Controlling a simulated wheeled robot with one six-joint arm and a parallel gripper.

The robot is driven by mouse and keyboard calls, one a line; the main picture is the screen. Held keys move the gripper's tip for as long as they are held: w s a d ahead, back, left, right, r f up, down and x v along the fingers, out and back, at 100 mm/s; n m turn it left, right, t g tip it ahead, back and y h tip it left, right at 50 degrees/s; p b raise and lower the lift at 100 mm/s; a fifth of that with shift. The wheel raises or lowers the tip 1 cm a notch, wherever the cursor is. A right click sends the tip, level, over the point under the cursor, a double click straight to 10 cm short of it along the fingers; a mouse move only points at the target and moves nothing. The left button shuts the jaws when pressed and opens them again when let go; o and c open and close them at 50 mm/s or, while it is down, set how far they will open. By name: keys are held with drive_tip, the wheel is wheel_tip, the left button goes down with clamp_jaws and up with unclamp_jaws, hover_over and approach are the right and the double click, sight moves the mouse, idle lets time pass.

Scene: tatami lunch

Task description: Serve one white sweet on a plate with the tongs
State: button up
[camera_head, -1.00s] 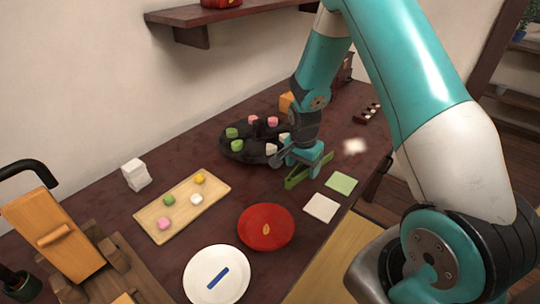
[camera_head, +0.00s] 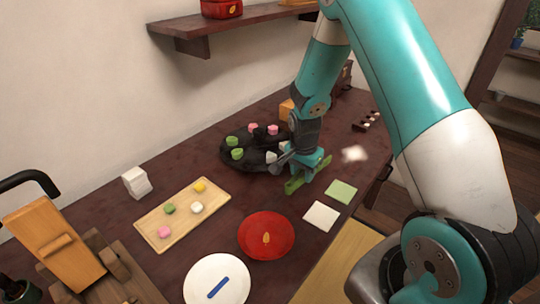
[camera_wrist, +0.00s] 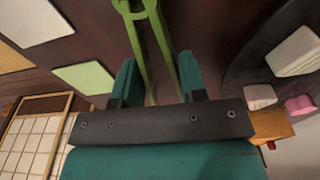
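My gripper (camera_head: 305,172) is low over the dark table, right of a black round tray (camera_head: 228,160). Its teal fingers are on both sides of the green tongs (camera_head: 296,186) and appear closed on them. In the wrist view the tongs (camera_wrist: 161,48) run between the fingers, joined end at the top. A white sweet (camera_head: 271,157) sits on the black tray beside pink and green ones; pale sweets (camera_wrist: 294,52) show in the wrist view. Another white sweet (camera_head: 197,208) lies on a wooden board (camera_head: 150,222). A white plate (camera_head: 238,272) with a blue stripe and a red plate (camera_head: 266,255) with a leaf mark are empty.
A white card (camera_head: 321,216) and a green card (camera_head: 341,192) lie right of the red plate. A white stack (camera_head: 136,182) stands left of the board. A dark box of small pieces (camera_head: 367,121) is at the back right. A blurred white patch (camera_head: 355,153) is near the table edge.

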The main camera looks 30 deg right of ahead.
wheel_tip(320, 180, up, 11)
drive_tip(key=p, duration=0.7)
drive_tip(key=shift+p, duration=0.4)
drive_tip(key=shift+f, duration=0.1)
drive_tip(key=shift+s+a+f+n+t+y, duration=0.2)
drive_tip(key=shift+s+a+f+n, duration=0.65)
drive_tip(key=shift+a+n, duration=1.15)
drive_tip(key=shift+s+a+f+n+t+y, duration=0.15)
drive_tip(key=shift+s+a+f+n, duration=0.75)
drive_tip(key=shift+n, duration=1.75)
drive_tip(key=shift+s+a+f+n+t+y, duration=0.2)
drive_tip(key=shift+s+a+f+n, duration=0.6)
drive_tip(key=shift+a+n, duration=1.3)
drive_tip(key=shift+w+d+f+n, duration=0.15)
drive_tip(key=shift+w+d+n, duration=0.05)
drive_tip(key=shift+d+n, duration=0.05)
